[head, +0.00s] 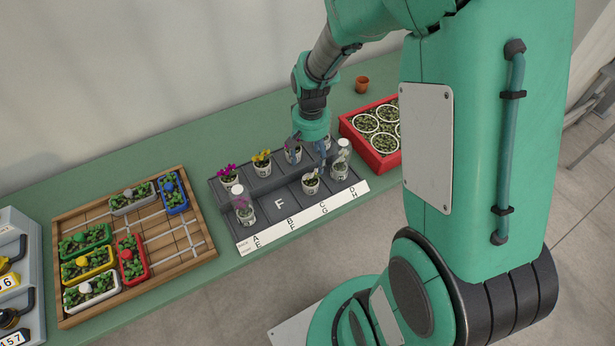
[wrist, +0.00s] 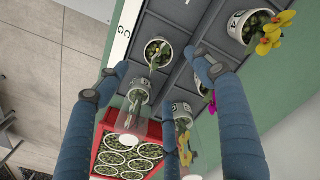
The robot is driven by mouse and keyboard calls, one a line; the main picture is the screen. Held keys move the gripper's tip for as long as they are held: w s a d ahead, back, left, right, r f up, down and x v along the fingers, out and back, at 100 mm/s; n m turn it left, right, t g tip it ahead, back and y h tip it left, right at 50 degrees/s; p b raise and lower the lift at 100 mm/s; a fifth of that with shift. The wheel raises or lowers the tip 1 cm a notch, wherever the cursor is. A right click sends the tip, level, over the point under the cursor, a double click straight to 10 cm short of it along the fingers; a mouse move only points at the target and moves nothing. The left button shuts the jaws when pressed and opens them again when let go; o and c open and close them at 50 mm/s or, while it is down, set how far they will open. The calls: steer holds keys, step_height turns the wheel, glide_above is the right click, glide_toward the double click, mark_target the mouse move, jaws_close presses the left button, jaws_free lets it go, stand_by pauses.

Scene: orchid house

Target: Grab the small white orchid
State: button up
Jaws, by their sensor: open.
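My gripper (head: 310,153) is open over the right part of a dark grey compartment tray (head: 281,221). In the wrist view its blue fingers (wrist: 160,66) are spread and hold nothing. A white pot (head: 310,184) with a thin, pale plant stands in the front row, below and in front of the fingers; it also shows in the wrist view (wrist: 148,50), between the fingertips. It may be the small white orchid; its bloom is too small to tell. A clear-covered pot (head: 341,171) stands to its right, also in the wrist view (wrist: 136,98).
Close behind are a magenta-flowered pot (wrist: 203,90) and another clear-covered pot (wrist: 181,110). Yellow (head: 262,168) and magenta (head: 229,180) orchids stand at back left. The red crate (head: 373,160) is right; a wooden tray (head: 206,236) is left.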

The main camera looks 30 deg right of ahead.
mark_target(311, 176)
steer(key=shift+d+f, duration=0.1)
steer(key=shift+f, duration=0.2)
steer(key=shift+f, duration=0.1)
steer(key=shift+f+b, duration=1)
steer(key=shift+f, duration=3.2)
steer(key=shift+s+f+b, duration=0.1)
steer(key=shift+f+b, duration=0.85)
steer(key=shift+f, duration=1.65)
steer(key=shift+c, duration=0.5)
steer(key=c, duration=1.3)
